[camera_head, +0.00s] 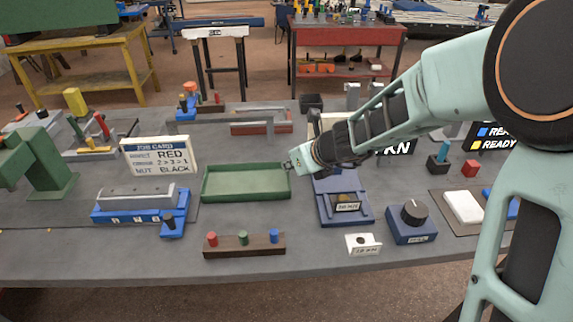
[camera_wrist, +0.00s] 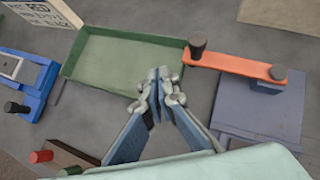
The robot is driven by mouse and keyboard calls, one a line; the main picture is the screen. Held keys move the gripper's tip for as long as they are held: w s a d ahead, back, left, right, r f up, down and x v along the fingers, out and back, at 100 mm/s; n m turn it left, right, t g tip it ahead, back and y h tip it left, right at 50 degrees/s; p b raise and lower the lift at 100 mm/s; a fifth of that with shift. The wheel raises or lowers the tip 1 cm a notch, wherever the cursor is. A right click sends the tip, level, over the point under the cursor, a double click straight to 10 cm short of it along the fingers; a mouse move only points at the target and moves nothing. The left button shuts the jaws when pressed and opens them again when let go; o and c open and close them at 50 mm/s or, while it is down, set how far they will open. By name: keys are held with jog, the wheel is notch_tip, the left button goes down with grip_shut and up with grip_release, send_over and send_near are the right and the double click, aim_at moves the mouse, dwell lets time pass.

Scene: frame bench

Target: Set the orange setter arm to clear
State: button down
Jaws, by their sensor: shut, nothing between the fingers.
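The orange setter arm (camera_wrist: 238,63) shows in the wrist view as a flat bar. A dark knob (camera_wrist: 197,45) stands at its left end, near the green tray's right corner, and a dark round cap (camera_wrist: 278,73) is at its right end. The bar's right part lies by the upper edge of a blue base (camera_wrist: 262,118). This base also shows in the head view (camera_head: 359,211); there the orange bar is hidden behind my arm. My gripper (camera_wrist: 160,92) is shut and empty, left of and below the knob in the wrist view, apart from it. In the head view my gripper (camera_head: 292,166) is at the tray's right end.
The green tray (camera_head: 246,198) is empty. A blue fixture (camera_head: 145,217) stands left, a brown peg block (camera_head: 244,250) in front, and a blue dial box (camera_head: 412,231) right. A white tent card (camera_head: 363,244) stands near the front. Bare bench lies around them.

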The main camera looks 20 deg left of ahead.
jog(key=s+r+p, duration=0.3)
jog(key=s+r, duration=0.4)
jog(key=shift+d, duration=0.45)
